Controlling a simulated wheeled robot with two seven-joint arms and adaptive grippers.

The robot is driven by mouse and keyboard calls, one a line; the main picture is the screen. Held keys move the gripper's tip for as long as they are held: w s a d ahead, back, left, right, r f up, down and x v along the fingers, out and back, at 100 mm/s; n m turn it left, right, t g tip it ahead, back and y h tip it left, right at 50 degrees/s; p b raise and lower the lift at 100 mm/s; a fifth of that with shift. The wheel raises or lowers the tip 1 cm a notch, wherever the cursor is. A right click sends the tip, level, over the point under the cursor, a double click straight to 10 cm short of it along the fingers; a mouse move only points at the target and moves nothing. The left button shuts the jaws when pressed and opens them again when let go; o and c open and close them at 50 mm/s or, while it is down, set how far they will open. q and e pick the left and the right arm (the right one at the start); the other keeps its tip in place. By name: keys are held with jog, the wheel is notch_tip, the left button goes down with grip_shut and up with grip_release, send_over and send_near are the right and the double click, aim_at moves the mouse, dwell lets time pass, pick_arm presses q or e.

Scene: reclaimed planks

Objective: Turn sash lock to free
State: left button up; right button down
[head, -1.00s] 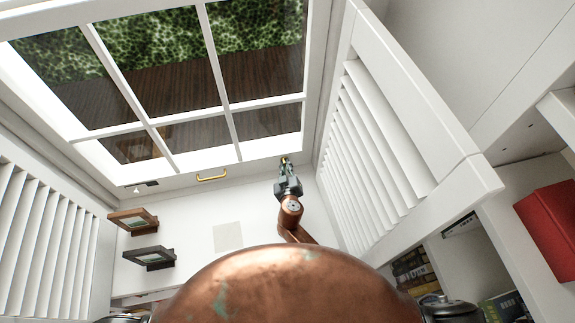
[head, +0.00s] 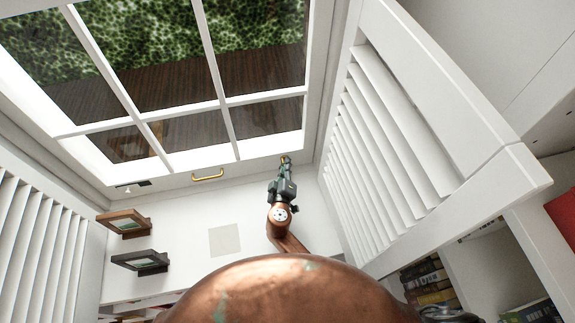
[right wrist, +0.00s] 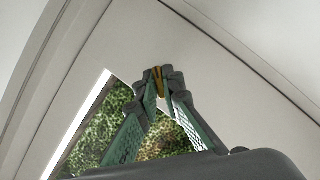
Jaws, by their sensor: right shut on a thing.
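The white sash window (head: 240,152) fills the upper left of the head view. A small brass sash lock (right wrist: 157,75) is between my right fingertips in the right wrist view. My right gripper (head: 286,162) is at the lower right corner of the window frame, and it also shows in the right wrist view (right wrist: 160,82). It is shut on the brass lock. The fingers hide most of the lock, so its angle is unclear. My left gripper is not in view.
A brass pull handle (head: 207,175) is on the lower rail. Two small frames, brown (head: 124,222) and black (head: 140,261), stand on the white sill near a pale square (head: 224,240). Louvred shutters flank the window, the right one (head: 400,140) close to my right arm.

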jog(key=shift+f+n+h+b, duration=0.1)
jog(key=shift+n+h+b, duration=0.2)
jog(key=shift+n+b, duration=0.15)
jog(key=c, duration=2.1)
grip_release()
jog(key=shift+s, duration=0.1)
jog(key=v, duration=0.7)
jog(key=shift+s, duration=0.2)
